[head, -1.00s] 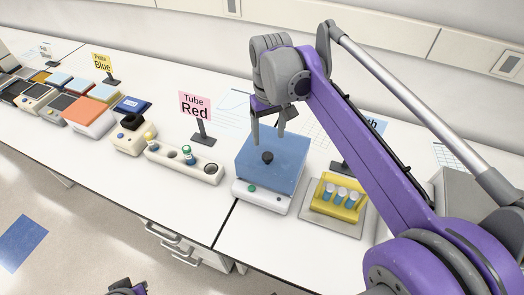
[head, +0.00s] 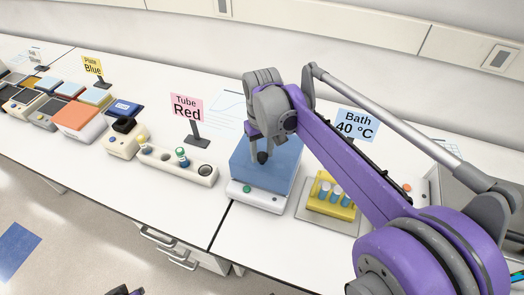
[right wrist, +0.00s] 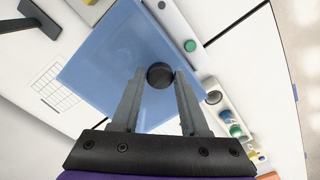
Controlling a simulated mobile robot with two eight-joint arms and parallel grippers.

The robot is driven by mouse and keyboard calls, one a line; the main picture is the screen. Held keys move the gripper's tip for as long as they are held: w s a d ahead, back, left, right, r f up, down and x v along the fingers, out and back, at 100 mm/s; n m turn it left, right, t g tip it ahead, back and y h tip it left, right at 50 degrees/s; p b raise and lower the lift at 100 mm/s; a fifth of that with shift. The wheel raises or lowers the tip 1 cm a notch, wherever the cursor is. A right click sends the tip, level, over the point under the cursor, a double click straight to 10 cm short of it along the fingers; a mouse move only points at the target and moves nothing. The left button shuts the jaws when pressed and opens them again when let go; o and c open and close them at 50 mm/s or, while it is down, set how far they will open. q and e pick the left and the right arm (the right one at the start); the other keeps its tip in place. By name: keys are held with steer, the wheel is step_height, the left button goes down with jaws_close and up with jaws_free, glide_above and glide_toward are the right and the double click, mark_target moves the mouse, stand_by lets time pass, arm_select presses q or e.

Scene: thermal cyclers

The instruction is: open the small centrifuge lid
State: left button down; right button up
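The small centrifuge (head: 254,195) is a white box with a green button on its front. Its blue lid (head: 283,167) lies shut on top. A round black knob (head: 262,157) stands on the lid. My right gripper (right wrist: 160,74) is down at the lid, one finger on each side of the knob, with hardly any gap showing. The knob also shows between the fingertips in the right wrist view (right wrist: 160,76). A dark piece of my left gripper (head: 125,291) shows at the bottom edge of the head view; its fingers cannot be made out.
A white tube rack (head: 178,167) stands left of the centrifuge, and a yellow block with blue tubes (head: 331,195) stands right of it. Behind are a pink "Tube Red" sign (head: 187,107) and a blue "Bath 40 °C" sign (head: 356,124). The bench front is clear.

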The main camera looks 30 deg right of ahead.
jaws_close()
stand_by(1.1)
